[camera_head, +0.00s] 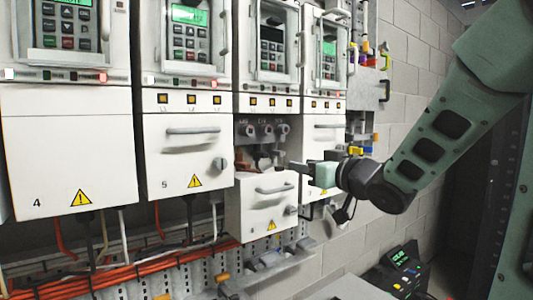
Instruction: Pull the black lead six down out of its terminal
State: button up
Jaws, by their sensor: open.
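The sixth drive, third unit from the left, has its lower cover (262,207) dropped open. Its terminal row (262,131) shows above the cover, with several round grey terminals. Dark and brownish shapes show in the opening below the terminals. I cannot tell which of them is the black lead, nor whether it is seated. My gripper (283,166) reaches in from the right, its tips at the right side of this opening, just above the cover. It is open. Whether anything lies between the fingers is too small to tell.
Drive 4 (65,150) and drive 5 (187,150) stand closed to the left. Drive 7 (324,128) stands closed behind my gripper. Orange cables (120,275) run along a tray below. A black device with a green display (405,268) stands at lower right.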

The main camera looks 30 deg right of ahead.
aim_at(266, 157)
jog(key=w+p, duration=0.2)
jog(key=p, duration=0.3)
jog(key=w+p, duration=0.3)
jog(key=p, duration=0.3)
jog(key=shift+w+a+r, duration=0.2)
jog(key=shift+w, duration=0.05)
jog(key=w+p, duration=0.2)
jog(key=w, duration=0.1)
jog(key=w+p, duration=0.2)
jog(key=w, duration=0.2)
jog(key=w+p, duration=0.2)
jog(key=w, duration=0.2)
jog(key=shift+w+a+f+p, duration=0.2)
jog(key=shift+w+f+p, duration=0.05)
jog(key=shift+p, duration=0.1)
